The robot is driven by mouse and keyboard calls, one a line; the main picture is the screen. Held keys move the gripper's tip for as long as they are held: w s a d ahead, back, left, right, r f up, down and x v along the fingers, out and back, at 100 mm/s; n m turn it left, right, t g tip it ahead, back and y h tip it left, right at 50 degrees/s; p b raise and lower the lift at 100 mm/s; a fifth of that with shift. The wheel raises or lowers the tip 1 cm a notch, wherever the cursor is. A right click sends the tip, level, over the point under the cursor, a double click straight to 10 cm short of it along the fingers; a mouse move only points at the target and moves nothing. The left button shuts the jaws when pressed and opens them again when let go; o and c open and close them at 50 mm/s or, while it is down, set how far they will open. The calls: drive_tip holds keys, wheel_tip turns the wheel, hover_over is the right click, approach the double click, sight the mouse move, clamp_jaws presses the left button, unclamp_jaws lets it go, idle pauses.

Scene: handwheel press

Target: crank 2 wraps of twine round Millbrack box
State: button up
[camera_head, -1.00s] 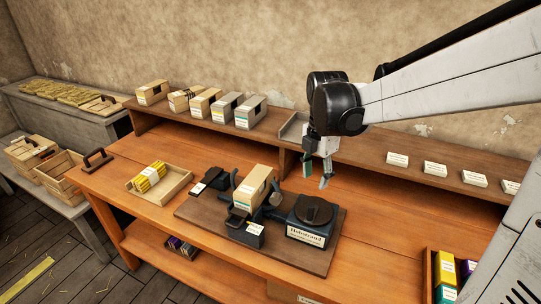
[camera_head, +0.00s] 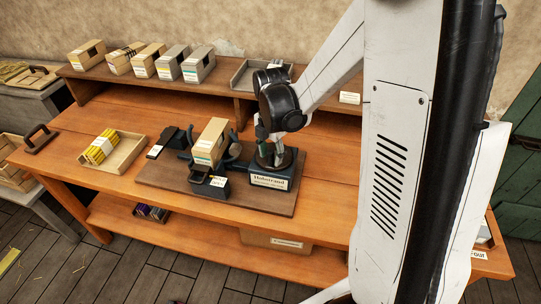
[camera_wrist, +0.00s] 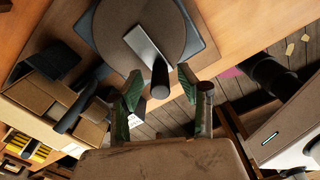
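A tan cardboard box (camera_head: 210,142) stands in the cradle of the winding machine; its label is too small to read. The machine's dark blue housing (camera_head: 270,183) has a name label and a round wheel on top. In the wrist view this wheel (camera_wrist: 105,25) carries a grey crank arm (camera_wrist: 144,45) with a dark upright handle (camera_wrist: 160,80). My gripper (camera_head: 268,150) is over the wheel, pointing down. In the wrist view my gripper (camera_wrist: 161,76) is open, its green-padded fingers on either side of the handle with gaps visible. The box also shows in the wrist view (camera_wrist: 40,95).
A wooden tray (camera_head: 122,160) with yellow bundles lies left of the machine's board (camera_head: 160,180). Several boxes line the raised shelf behind, beside a grey tray (camera_head: 243,78). A dark handle (camera_head: 38,138) sits at the bench's left end. My arm hides the right part.

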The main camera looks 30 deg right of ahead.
drive_tip(key=shift+f, duration=0.4)
clamp_jaws()
drive_tip(key=shift+a, duration=0.1)
